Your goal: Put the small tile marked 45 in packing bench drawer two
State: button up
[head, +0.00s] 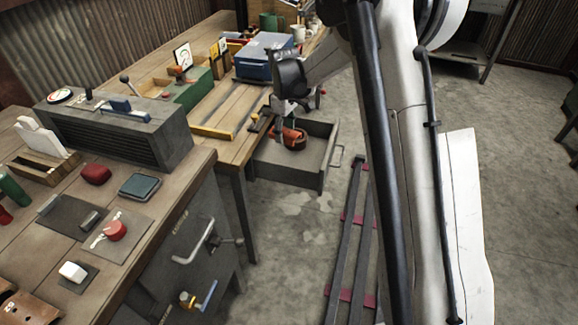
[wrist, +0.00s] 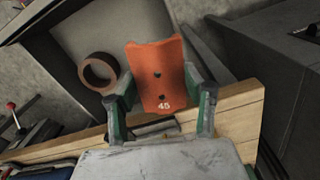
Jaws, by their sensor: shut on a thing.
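The small orange tile marked 45 (wrist: 158,72) is between the green-sided fingers of my gripper (wrist: 160,88) in the wrist view, its number facing the camera. My gripper (head: 288,122) is shut on it. In the head view my gripper is over the open grey drawer (head: 328,168) of the wooden bench, and orange shows below the fingers. The drawer's inside (wrist: 115,32) lies behind the tile in the wrist view. I cannot tell whether the tile touches the drawer floor. No drawer number is readable.
A brown ring (wrist: 98,71) lies in the drawer, left of the tile in the wrist view. The wooden bench edge (wrist: 240,101) runs close below it. A blue box (head: 262,62) and a green box (head: 192,93) stand on the bench. A grey cabinet (head: 185,245) stands at front left.

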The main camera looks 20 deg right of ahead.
aim_at(283, 162)
jog(key=w+f+n+b, duration=0.1)
jog(key=f, duration=0.4)
jog(key=w+f+n+b, duration=0.1)
jog(key=f+b, duration=0.1)
jog(key=f, duration=0.4)
jog(key=w+f+b, duration=0.1)
jog(key=f+b, duration=0.1)
jog(key=f, duration=0.4)
jog(key=shift+w+n, duration=0.35)
jog(key=shift+n, duration=0.05)
jog(key=shift+f+b, duration=0.2)
jog(key=shift+b, duration=0.2)
jog(key=o, duration=1.2)
jog(key=shift+r, duration=0.1)
